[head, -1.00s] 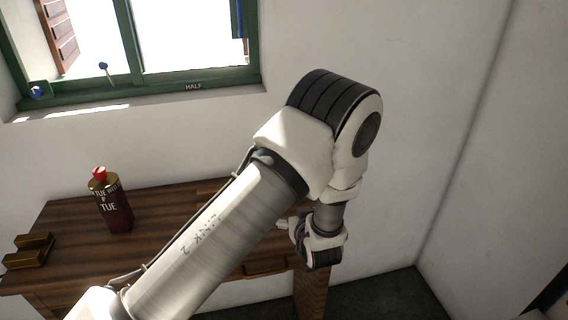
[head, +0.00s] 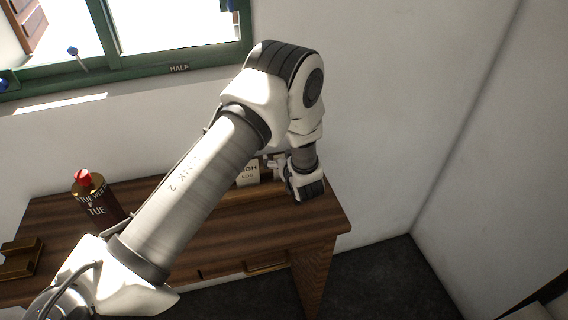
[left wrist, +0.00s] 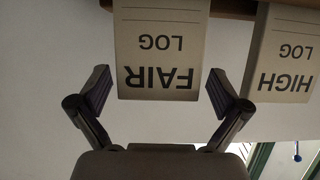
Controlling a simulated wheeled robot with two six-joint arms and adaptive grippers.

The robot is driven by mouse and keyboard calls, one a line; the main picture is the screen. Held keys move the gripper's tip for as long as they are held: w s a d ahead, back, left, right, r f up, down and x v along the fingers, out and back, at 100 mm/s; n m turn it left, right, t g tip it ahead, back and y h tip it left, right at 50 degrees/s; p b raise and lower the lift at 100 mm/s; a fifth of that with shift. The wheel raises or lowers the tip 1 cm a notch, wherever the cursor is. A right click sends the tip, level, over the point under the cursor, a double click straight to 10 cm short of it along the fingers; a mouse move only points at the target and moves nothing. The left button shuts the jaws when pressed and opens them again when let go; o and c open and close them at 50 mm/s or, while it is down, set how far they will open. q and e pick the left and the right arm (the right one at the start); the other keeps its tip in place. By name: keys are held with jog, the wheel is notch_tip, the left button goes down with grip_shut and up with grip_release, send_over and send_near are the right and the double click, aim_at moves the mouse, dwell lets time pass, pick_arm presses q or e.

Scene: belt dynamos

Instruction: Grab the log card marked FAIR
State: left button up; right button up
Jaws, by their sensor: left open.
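The FAIR log card (left wrist: 160,50) is a pale card with dark print, upside down in the left wrist view. It stands between the fingertips of my left gripper (left wrist: 160,86), which are spread wide on either side of its FAIR edge with a gap to each. The gripper is open and holds nothing. The HIGH log card (left wrist: 284,55) is beside it at the right. In the head view the HIGH card (head: 248,173) shows at the back of the desk, while my left wrist hides most of the area to its right. My right gripper is not in view.
The wooden desk (head: 320,215) stands against the white wall, with a dark bottle (head: 97,200) marked TUE and a brass-coloured block (head: 20,258) at its left. A green window frame (head: 185,57) with a HALF label is above. Right of the desk, the floor is clear.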

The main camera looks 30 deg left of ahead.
pick_arm(q)
jog(key=shift+s+d+r, duration=0.1)
jog(key=shift+d, duration=0.05)
jog(key=shift+s+d+r, duration=0.15)
jog(key=shift+d+r, duration=0.1)
jog(key=shift+c, duration=1.3)
jog(key=shift+s+d, duration=0.1)
jog(key=shift+d, duration=0.05)
jog(key=c, duration=0.9)
jog(key=shift+f, duration=0.1)
